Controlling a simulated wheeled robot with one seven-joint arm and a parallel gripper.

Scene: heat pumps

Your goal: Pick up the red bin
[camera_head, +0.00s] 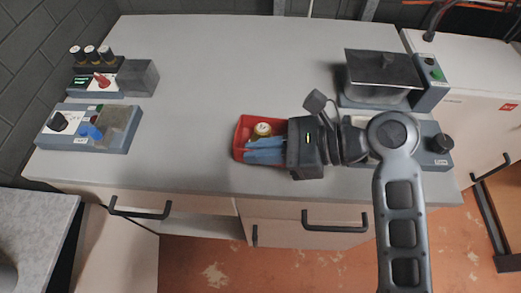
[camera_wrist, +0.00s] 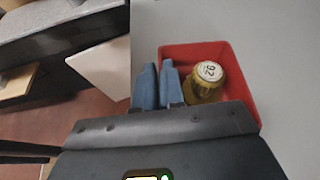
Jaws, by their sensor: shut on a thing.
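The red bin (camera_head: 240,137) is at the front middle of the grey countertop in the head view. In the wrist view the red bin (camera_wrist: 238,82) shows behind my gripper, with a gold jar (camera_wrist: 204,88) inside it. The jar has a pale lid with a number on it. My gripper (camera_head: 262,150) reaches in from the right with its blue fingers at the bin's front side. In the wrist view the fingers (camera_wrist: 159,80) are close together at one bin wall, shut on it. The gripper body hides part of the bin. I cannot tell whether the bin is off the counter.
Two control boxes (camera_head: 88,130) with knobs stand at the left. A clear-sided container (camera_head: 378,75) on a grey-blue unit is at the back right. Another unit with a black knob (camera_head: 441,144) is at the right, partly behind my arm. The counter's middle is clear.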

